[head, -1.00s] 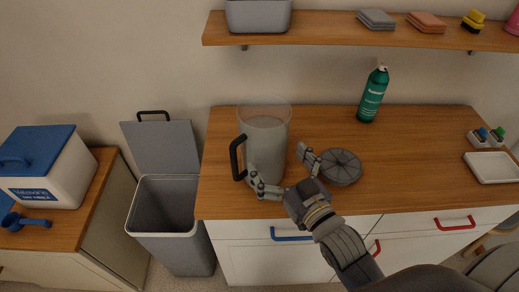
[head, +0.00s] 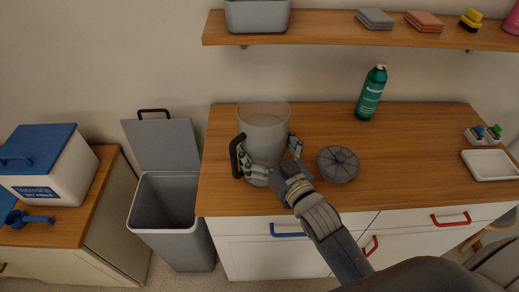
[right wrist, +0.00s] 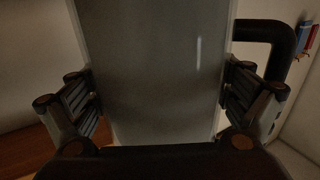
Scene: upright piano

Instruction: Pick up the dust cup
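The dust cup (head: 264,132) is a tall, see-through grey cup with a black handle (head: 236,156) on its left side. It stands upright on the wooden counter. My right gripper (head: 273,160) is around its lower part, one finger on each side, and looks shut on it. In the right wrist view the cup (right wrist: 155,70) fills the space between the two finger pads, which appear to touch its walls. The handle also shows there, behind the right finger. My left gripper is not in view.
A round dark grey ribbed disc (head: 338,164) lies just right of my gripper. An open grey bin (head: 168,205) stands left of the counter (head: 415,150). A shelf (head: 330,29) runs above.

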